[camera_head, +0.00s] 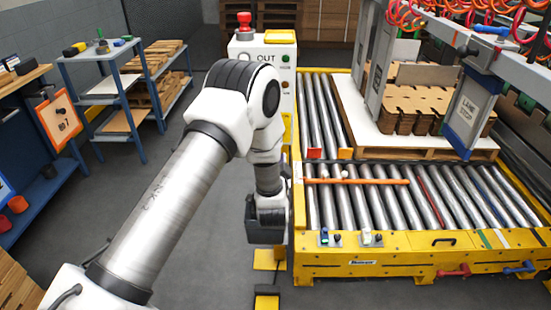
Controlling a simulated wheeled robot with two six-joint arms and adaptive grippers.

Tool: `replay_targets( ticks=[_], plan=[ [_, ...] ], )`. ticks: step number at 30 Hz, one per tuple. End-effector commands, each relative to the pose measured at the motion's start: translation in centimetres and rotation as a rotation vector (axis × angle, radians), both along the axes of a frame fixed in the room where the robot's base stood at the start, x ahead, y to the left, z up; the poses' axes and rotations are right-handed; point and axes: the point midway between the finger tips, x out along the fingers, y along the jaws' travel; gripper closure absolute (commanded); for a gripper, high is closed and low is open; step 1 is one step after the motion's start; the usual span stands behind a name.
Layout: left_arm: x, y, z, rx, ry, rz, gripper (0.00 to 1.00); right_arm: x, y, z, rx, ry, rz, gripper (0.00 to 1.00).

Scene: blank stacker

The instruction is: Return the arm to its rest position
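My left arm comes in from the lower left, rises to a bent elbow and drops beside the yellow roller conveyor. Its dark gripper (266,229) points down over the grey floor, just left of the conveyor's yellow side frame. Its fingers cannot be made out, so I cannot tell whether it is open or shut. No held object can be made out. My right gripper is not in view.
The roller conveyor (345,268) fills the right side, with an orange bar (357,181) across its rollers. A pallet (435,152) bears stacked brown blanks (413,118). A white control post (279,50) marked OUT stands behind my arm. Shelves line the left; floor between is clear.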

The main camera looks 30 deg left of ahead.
Motion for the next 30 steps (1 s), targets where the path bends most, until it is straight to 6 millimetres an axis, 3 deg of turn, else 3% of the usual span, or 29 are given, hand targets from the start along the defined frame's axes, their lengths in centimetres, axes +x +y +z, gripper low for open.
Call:
replay_targets(
  ticks=[6,21,23,26,29,30],
  plan=[
    [-1.8,-1.1,0.0,0.001,0.000,0.001,0.58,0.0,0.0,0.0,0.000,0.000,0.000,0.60],
    [-1.9,-1.1,-0.5,0.001,0.008,-0.001,0.58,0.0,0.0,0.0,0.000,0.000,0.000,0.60],
    [-2.3,-1.2,-2.0,0.002,0.035,-0.002,0.58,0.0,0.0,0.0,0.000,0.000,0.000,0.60],
    [-4.9,-2.2,-6.6,-0.001,0.152,-0.034,0.58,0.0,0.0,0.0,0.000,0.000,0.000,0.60],
    [-9.4,-4.4,-13.2,-0.096,0.360,-0.108,0.58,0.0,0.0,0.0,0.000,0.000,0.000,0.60],
    [-11.8,-5.4,-15.9,-0.166,0.450,-0.133,0.58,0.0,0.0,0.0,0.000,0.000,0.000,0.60]
  ],
)
